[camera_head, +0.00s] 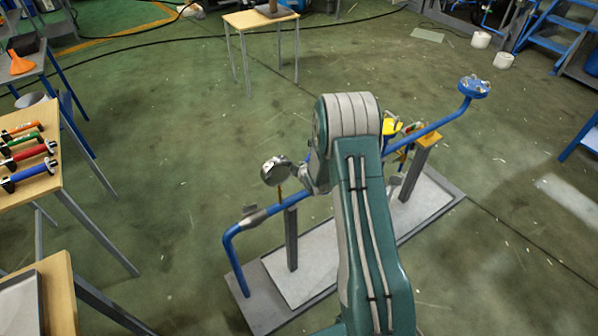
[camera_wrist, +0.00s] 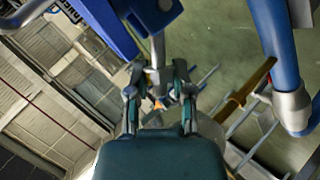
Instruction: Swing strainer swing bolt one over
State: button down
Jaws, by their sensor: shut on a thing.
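In the wrist view, my gripper (camera_wrist: 158,78) has its two fingers on either side of a thin grey metal rod. The rod looks like the swing bolt (camera_wrist: 157,50), and my gripper is shut on it. The rod hangs below a dark blue part (camera_wrist: 150,12), possibly the strainer body. In the head view, my teal arm hides the gripper, the bolt and the middle of the blue pipe rig (camera_head: 245,226). A round metal disc (camera_head: 274,169), perhaps a lid, shows left of the arm. I cannot tell the bolt's exact tilt.
A thick blue pipe (camera_wrist: 275,45) with a grey collar runs close by at right in the wrist view. The rig's grey base plate (camera_head: 430,195) lies on the floor. A tool table (camera_head: 30,190) stands at left. Green floor (camera_head: 180,150) is clear between them.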

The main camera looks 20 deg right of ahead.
jog(key=shift+d+r+m+y, duration=0.2)
jog(key=shift+d+m+y, duration=0.1)
jog(key=shift+y, duration=0.1)
dwell(0.3)
jog(key=c, duration=0.7)
grip_release()
jog(key=shift+w, duration=0.1)
jog(key=shift+c, duration=0.2)
jog(key=v, duration=1.2)
jog(key=shift+w, duration=0.1)
